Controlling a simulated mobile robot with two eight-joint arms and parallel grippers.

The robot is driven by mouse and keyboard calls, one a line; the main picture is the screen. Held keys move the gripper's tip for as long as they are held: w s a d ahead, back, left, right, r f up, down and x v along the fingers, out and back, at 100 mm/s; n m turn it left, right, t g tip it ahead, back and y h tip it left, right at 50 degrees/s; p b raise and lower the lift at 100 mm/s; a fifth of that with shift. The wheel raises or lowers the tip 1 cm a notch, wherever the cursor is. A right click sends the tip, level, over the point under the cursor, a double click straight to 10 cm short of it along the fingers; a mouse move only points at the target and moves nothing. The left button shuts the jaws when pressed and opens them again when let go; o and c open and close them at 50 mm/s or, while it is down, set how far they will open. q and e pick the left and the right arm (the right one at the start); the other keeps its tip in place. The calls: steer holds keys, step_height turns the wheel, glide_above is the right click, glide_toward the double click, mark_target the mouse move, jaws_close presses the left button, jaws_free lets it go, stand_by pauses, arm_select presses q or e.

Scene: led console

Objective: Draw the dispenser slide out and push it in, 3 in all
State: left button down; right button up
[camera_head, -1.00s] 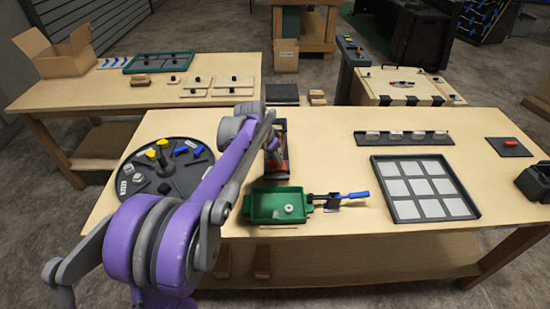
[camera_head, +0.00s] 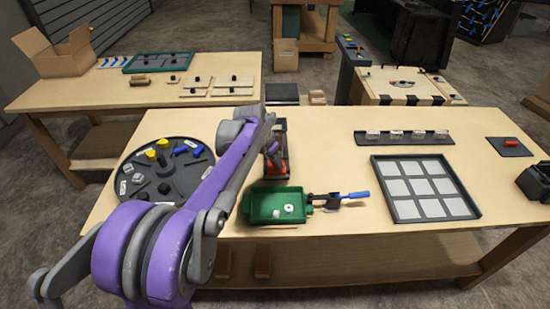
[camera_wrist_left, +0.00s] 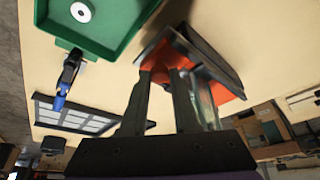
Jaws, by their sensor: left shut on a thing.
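The dispenser (camera_head: 284,140) is a narrow dark frame on the near table, just behind the green tray. Its orange-red slide (camera_head: 276,168) shows at the near end, and in the left wrist view (camera_wrist_left: 212,82). My left gripper (camera_head: 272,149) reaches over it. In the left wrist view its fingers close at the slide's grip, which they mostly hide. My right gripper is in neither view.
A dark round plate (camera_head: 165,188) with coloured pieces lies to the left. A blue-handled tool (camera_head: 357,194) rests in a holder right of the tray. A framed grid (camera_head: 425,158) lies further right. The table behind the dispenser looks clear.

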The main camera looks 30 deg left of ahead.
arm_select(q)
steer(key=s+d, duration=0.5)
steer(key=s, duration=0.3)
steer(key=shift+s, duration=0.15)
steer(key=shift+f, duration=0.1)
steer(key=c, duration=0.9)
jaws_free()
steer(key=shift+s+d, duration=0.15)
steer(key=shift+c, duration=0.2)
steer(key=shift+r, duration=0.2)
steer(key=v, duration=1)
steer(key=shift+s+r+p, duration=0.2)
steer(key=shift+r+p, duration=0.05)
steer(key=shift+p, duration=0.1)
